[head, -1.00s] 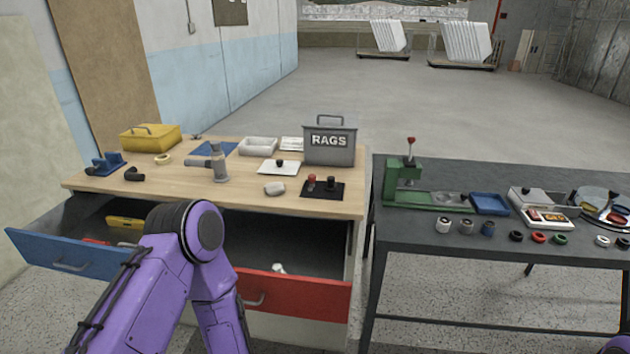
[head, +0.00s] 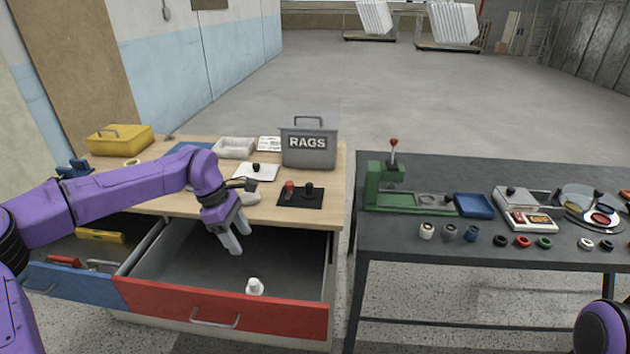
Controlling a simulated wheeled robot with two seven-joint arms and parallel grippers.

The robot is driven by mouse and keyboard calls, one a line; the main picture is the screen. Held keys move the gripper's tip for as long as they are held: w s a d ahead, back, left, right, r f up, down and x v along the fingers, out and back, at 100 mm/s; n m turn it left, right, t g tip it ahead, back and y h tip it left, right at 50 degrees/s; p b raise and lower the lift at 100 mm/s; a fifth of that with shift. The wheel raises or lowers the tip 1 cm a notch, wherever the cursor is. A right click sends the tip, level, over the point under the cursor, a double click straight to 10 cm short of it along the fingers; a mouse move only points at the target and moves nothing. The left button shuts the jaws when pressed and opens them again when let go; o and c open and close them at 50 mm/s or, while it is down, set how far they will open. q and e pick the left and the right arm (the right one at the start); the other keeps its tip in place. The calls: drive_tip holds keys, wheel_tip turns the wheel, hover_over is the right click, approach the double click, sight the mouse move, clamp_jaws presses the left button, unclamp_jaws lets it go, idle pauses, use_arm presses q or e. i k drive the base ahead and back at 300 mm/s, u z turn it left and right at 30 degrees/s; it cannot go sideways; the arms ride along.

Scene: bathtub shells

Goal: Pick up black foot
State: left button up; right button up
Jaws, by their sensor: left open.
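Several pieces could be the black foot, and I cannot tell which. A short black ring-like piece (head: 500,240) lies on the dark table, left of a red one. A black upright piece (head: 309,191) stands on a black mat (head: 290,202) on the wooden bench, beside a red one. My left gripper (head: 235,240) is open, fingers pointing down over the open red-fronted drawer (head: 190,262). It is apart from both black pieces. A white piece (head: 255,287) lies in that drawer, below and right of the fingers. My right gripper is out of view.
The blue-fronted drawer (head: 65,285) is also open. The rags box (head: 308,145) stands at the bench's back right. A green press (head: 385,185), blue tray (head: 474,204) and several small coloured pieces occupy the dark table. A gap separates bench and table.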

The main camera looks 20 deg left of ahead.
sight(309, 193)
drive_tip(key=i, duration=1.15)
